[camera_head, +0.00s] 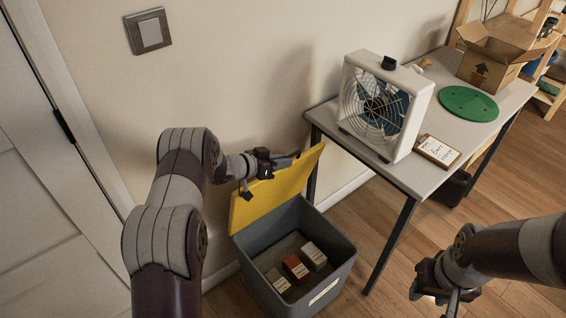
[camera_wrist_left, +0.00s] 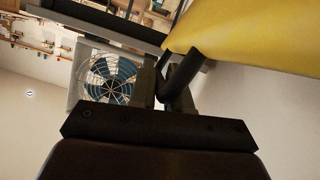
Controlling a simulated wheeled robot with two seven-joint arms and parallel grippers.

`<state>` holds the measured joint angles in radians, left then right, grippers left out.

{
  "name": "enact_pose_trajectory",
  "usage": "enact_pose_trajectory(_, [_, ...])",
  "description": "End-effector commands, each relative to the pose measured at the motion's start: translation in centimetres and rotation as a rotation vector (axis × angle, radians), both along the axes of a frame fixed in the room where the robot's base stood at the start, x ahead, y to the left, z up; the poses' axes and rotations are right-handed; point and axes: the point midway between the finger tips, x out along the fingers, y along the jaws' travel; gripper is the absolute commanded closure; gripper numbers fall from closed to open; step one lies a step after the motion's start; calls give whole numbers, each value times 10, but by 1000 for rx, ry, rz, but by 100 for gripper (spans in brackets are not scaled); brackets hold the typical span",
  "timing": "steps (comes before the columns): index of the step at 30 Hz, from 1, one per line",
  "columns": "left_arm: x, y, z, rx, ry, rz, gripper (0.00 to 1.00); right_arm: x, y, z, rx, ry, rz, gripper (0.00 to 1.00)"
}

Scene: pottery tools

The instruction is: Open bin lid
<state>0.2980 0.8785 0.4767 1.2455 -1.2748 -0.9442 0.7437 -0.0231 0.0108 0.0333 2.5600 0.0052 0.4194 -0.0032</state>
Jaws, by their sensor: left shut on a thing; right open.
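A dark grey bin (camera_head: 262,268) stands on the floor left of the table. Its yellow lid (camera_head: 275,195) is raised and tilted up toward the wall, so the bin's mouth is open. In the left wrist view the yellow lid (camera_wrist_left: 265,30) fills the upper right, close to the dark fingers (camera_wrist_left: 172,80). The exact contact is partly hidden. My right gripper (camera_head: 438,290) is open and empty, low at the right over the floor.
Several small boxes (camera_head: 296,268) lie inside the bin. The table (camera_head: 437,115) at the right holds a white fan (camera_head: 385,105), a clipboard (camera_head: 437,150), a green disc (camera_head: 468,103) and a cardboard box (camera_head: 490,65). Wall and door are close at the left. Floor is clear right of the bin.

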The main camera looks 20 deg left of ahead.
Motion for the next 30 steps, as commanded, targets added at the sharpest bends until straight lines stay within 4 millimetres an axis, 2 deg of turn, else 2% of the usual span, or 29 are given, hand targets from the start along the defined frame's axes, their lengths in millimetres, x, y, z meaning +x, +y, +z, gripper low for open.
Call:
enact_pose_trajectory(8, [0, 0, -1, 1, 0, -1, 100, 0, 0, 0, 0, 0, 0, 57])
enact_pose_trajectory(9, [0, 0, -1, 1, 0, -1, 80, 0, 0, 0, 0, 0, 0, 57])
enact_pose_trajectory(10, [0, 0, -1, 1, 0, -1, 77, 0, 0, 0, 0, 0, 0, 57])
enact_pose_trajectory(20, [-4, 4, 3, 0, 0, 1, 77, 0, 0, 1, 0, 0, 0, 57])
enact_pose_trajectory(23, [-17, 15, 11, 1, 0, 4, 77, 0, 0, 3, 0, 0, 0, 57])
enact_pose_trajectory(30, [-63, 54, 35, 0, 0, 3, 77, 0, 0, 7, 0, 0, 0, 57])
